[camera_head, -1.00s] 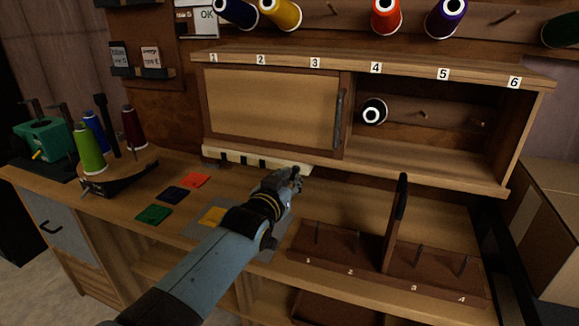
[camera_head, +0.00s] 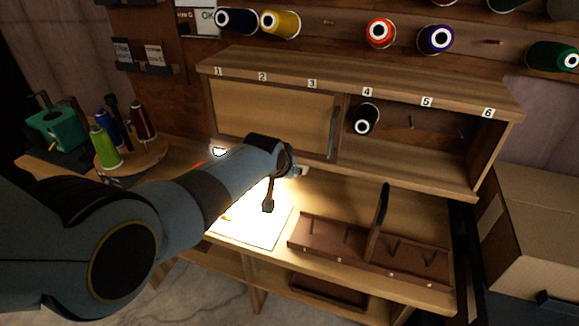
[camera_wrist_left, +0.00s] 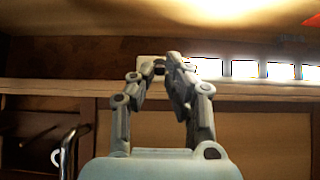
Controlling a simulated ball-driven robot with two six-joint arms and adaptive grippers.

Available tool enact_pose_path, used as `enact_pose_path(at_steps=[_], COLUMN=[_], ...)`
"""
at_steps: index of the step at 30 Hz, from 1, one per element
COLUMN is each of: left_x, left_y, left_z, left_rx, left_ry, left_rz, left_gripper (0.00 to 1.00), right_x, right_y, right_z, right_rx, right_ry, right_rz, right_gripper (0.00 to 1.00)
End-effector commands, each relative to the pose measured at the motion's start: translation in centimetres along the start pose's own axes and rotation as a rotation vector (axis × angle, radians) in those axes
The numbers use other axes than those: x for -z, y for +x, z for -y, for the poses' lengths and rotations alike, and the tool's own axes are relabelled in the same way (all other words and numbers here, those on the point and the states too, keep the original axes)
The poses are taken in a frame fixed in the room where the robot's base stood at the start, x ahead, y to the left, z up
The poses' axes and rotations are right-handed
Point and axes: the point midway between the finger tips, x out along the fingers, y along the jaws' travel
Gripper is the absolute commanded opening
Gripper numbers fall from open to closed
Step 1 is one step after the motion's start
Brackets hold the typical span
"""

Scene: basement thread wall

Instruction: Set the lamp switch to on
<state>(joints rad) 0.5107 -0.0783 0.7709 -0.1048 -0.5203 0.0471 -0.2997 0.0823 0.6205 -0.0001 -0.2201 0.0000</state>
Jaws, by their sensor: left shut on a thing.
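The lamp is a pale strip under the wall cabinet (camera_head: 270,110). Its lit left part (camera_head: 218,151) shows past my arm in the head view. In the left wrist view the lamp strip (camera_wrist_left: 240,69) shows bright white segments. Light floods the worktop below. My left gripper (camera_head: 298,171) is at the strip's right end, just below the cabinet. In the wrist view its fingers (camera_wrist_left: 165,64) are closed together on the switch at the strip's end. The fingers hide the switch, so its position cannot be seen directly. My right gripper is out of view.
A brown rack (camera_head: 335,240) with an upright divider stands right of my arm. The cabinet door's handle (camera_head: 333,132) is above right of the gripper. A stand with several thread cones (camera_head: 125,150) is at the left. Cardboard boxes (camera_head: 530,215) are at the right.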

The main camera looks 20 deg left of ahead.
Motion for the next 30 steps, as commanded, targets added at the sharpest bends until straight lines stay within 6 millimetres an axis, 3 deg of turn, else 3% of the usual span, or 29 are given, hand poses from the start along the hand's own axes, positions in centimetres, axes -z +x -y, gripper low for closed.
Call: enact_pose_path(at_steps=[21, 22, 27, 30], left_x=[0.28, 0.28, 0.31, 0.34], left_y=[-0.03, -0.03, -0.03, -0.04], left_z=[-0.02, -0.02, -0.02, -0.01], left_rx=[0.0, 0.0, 0.0, 0.0], left_ry=[0.0, 0.0, 0.0, 0.0], left_rz=[0.083, 0.083, 0.082, 0.081], left_gripper=[0.0, 0.13, 0.35, 0.35], right_x=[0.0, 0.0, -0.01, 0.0], right_y=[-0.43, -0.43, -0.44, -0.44], right_z=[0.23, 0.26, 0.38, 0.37], right_rx=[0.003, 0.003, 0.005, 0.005], right_ry=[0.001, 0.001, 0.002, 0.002], right_rz=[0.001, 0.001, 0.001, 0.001], right_gripper=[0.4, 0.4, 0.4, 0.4])
